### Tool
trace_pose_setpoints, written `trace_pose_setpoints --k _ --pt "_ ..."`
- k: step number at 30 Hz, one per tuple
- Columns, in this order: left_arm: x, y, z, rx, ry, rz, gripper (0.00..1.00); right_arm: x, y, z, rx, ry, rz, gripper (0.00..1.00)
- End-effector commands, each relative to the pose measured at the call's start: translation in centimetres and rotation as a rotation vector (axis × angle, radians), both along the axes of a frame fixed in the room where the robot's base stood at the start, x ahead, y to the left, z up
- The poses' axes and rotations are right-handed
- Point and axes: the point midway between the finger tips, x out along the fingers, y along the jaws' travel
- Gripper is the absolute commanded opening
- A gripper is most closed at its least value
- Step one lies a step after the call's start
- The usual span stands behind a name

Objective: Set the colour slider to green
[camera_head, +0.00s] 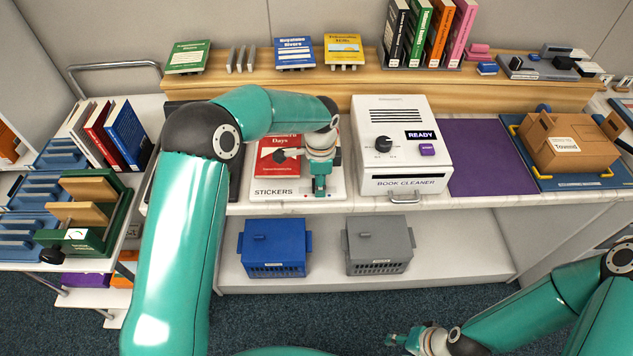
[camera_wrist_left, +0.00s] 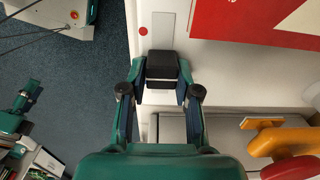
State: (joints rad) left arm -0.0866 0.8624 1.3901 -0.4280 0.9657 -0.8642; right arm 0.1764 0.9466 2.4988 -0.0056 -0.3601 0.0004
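The sticker station (camera_head: 262,184), a white unit marked STICKERS with a red book (camera_head: 279,160) on it, stands on the counter left of the book cleaner. In the left wrist view, the slider's black knob (camera_wrist_left: 161,68) sits on a pale grey track (camera_wrist_left: 160,28). A red dot (camera_wrist_left: 143,31) lies beside the track, beyond the knob. No green mark shows; the near part is hidden by my gripper. My left gripper (camera_head: 320,186) reaches down at the station's right side. Its fingertips (camera_wrist_left: 161,82) flank the knob closely; contact is unclear. My right gripper (camera_head: 398,341) hangs low at front, its opening unclear.
The white book cleaner (camera_head: 397,135) stands close right of my left gripper, its display reading READY. Books stand on the wooden shelf (camera_head: 460,88) behind. A blue crate (camera_head: 275,250) and a grey crate (camera_head: 377,246) sit on the lower shelf. The purple mat (camera_head: 487,158) is bare.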

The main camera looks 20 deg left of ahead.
Motion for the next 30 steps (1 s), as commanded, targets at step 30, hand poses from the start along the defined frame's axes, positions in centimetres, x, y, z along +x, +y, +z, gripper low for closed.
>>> trace_pose_setpoints --k 30 --pt "-0.2 0.1 8.8 0.000 -0.002 0.001 0.54 0.0 0.0 0.0 0.000 0.000 0.000 0.40"
